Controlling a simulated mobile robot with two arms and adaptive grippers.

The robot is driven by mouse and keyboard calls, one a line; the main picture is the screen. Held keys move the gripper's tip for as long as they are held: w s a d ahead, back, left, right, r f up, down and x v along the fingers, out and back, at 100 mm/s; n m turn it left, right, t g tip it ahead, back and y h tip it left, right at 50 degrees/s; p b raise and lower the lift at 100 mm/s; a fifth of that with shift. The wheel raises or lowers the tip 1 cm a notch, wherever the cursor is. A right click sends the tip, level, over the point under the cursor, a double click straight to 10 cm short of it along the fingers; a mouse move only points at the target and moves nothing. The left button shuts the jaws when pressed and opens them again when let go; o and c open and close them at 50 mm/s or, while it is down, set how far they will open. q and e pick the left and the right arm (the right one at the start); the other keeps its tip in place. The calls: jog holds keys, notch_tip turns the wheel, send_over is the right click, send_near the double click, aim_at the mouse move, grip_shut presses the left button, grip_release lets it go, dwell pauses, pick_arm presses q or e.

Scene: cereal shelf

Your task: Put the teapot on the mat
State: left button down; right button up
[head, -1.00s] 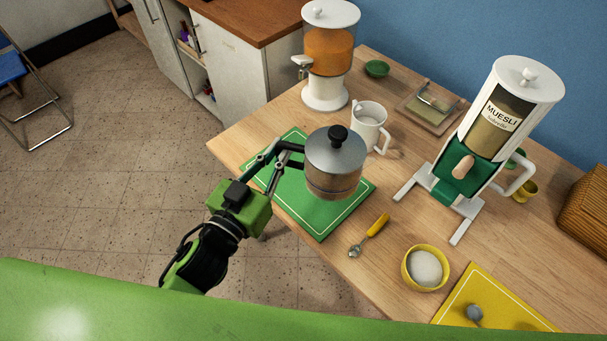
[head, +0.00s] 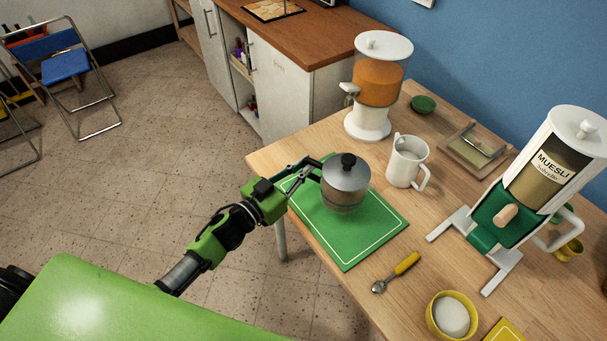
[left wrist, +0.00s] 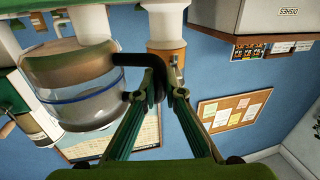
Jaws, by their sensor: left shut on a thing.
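The teapot (head: 345,182) is a silver and clear pot with a black lid knob. In the head view it stands upright over the green mat (head: 359,252), which has a white border line. I cannot tell for sure whether its base touches the mat. My left gripper (head: 316,170) reaches in from the left and is shut on the teapot's dark handle. The left wrist view appears upside down; there the fingers (left wrist: 160,85) close around the handle, with the teapot (left wrist: 80,90) to the left. My right gripper is not in view.
A white mug (head: 405,163) stands just right of the teapot, behind the mat. An orange-filled dispenser (head: 377,85) is behind it, and a muesli dispenser (head: 540,180) stands at the right. A yellow-handled spoon (head: 396,272) and a yellow bowl (head: 435,318) are in front.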

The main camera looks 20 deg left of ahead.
pick_arm(q)
jog(key=shift+w+a+f, duration=0.2)
jog(key=shift+w+f, duration=0.05)
jog(key=shift+w, duration=0.1)
notch_tip(320, 180, down, 3)
jog(key=shift+w+f, duration=0.1)
jog(key=shift+f, duration=0.05)
jog(key=c, duration=2.5)
grip_release()
jog(key=shift+f+b, duration=0.25)
jog(key=shift+b, duration=0.1)
jog(key=shift+c, duration=0.2)
jog(key=o, duration=0.4)
jog(key=shift+r, duration=0.15)
